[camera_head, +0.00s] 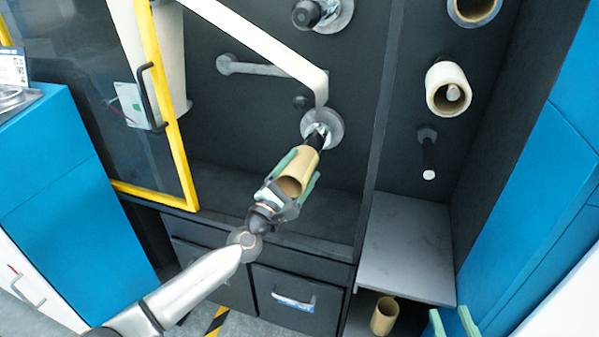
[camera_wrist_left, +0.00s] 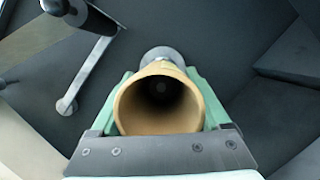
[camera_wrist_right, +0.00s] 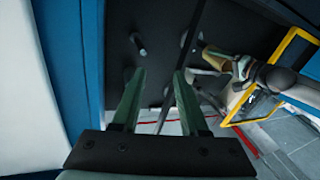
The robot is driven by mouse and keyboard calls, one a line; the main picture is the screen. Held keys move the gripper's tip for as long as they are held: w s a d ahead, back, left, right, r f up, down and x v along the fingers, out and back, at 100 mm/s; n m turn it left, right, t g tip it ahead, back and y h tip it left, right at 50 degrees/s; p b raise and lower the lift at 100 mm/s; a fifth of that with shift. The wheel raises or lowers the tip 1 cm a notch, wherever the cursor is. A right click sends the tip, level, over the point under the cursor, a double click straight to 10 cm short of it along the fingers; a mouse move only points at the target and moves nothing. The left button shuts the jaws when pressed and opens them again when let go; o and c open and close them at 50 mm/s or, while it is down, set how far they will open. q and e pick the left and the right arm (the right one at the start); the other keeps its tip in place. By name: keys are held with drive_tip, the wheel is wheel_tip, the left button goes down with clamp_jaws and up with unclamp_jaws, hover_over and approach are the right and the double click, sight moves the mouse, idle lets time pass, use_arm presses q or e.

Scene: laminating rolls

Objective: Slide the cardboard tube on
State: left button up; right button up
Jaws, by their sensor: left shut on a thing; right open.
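My left gripper (camera_head: 299,168) is shut on a cardboard tube (camera_head: 293,186), a brown hollow roll, with a green finger on each side. The tube is tilted, its far end up at a dark spindle (camera_head: 316,139) with a grey round flange on the back panel. In the left wrist view the open near end of the tube (camera_wrist_left: 158,125) faces the camera, and the flange (camera_wrist_left: 163,55) shows just beyond it. The inside is dark; I cannot tell how far the spindle is inside. My right gripper (camera_wrist_right: 158,88) is open and empty, at the head view's lower right edge.
A white strip (camera_head: 262,42) runs down to near the flange. A grey bar (camera_head: 262,68) and another spindle (camera_head: 308,14) are above. A roll (camera_head: 447,88) hangs right of the divider. Another cardboard tube (camera_head: 384,316) stands below the grey shelf (camera_head: 405,255). A yellow-framed door (camera_head: 168,100) is left.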

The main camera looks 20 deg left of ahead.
use_arm(q)
drive_tip(key=shift+w+b, duration=0.6)
drive_tip(key=shift+w, duration=0.55)
drive_tip(key=shift+w+d+b, duration=0.1)
drive_tip(key=shift+w+b, duration=0.6)
drive_tip(key=shift+w, duration=0.55)
drive_tip(key=shift+w+b, duration=0.25)
drive_tip(key=shift+b, duration=0.15)
drive_tip(key=shift+w+b, duration=0.4)
drive_tip(key=shift+w, duration=0.1)
drive_tip(key=shift+w+b, duration=0.8)
drive_tip(key=shift+w, duration=0.1)
drive_tip(key=shift+w+d+b, duration=0.1)
drive_tip(key=shift+w+b, duration=0.75)
drive_tip(key=shift+w+r, duration=0.15)
drive_tip(key=shift+r, duration=0.1)
use_arm(e)
drive_tip(key=s+a+r+n+t+y, duration=0.1)
drive_tip(key=s+r+n+t+y, duration=0.1)
drive_tip(key=r+y, duration=0.3)
drive_tip(key=s+a+r+n+t+y, duration=0.1)
drive_tip(key=s+r+n+t+y, duration=0.1)
drive_tip(key=s+r+n+y, duration=0.3)
wheel_tip(320, 180, up, 3)
drive_tip(key=shift+s+r, duration=0.1)
drive_tip(key=shift+s, duration=0.15)
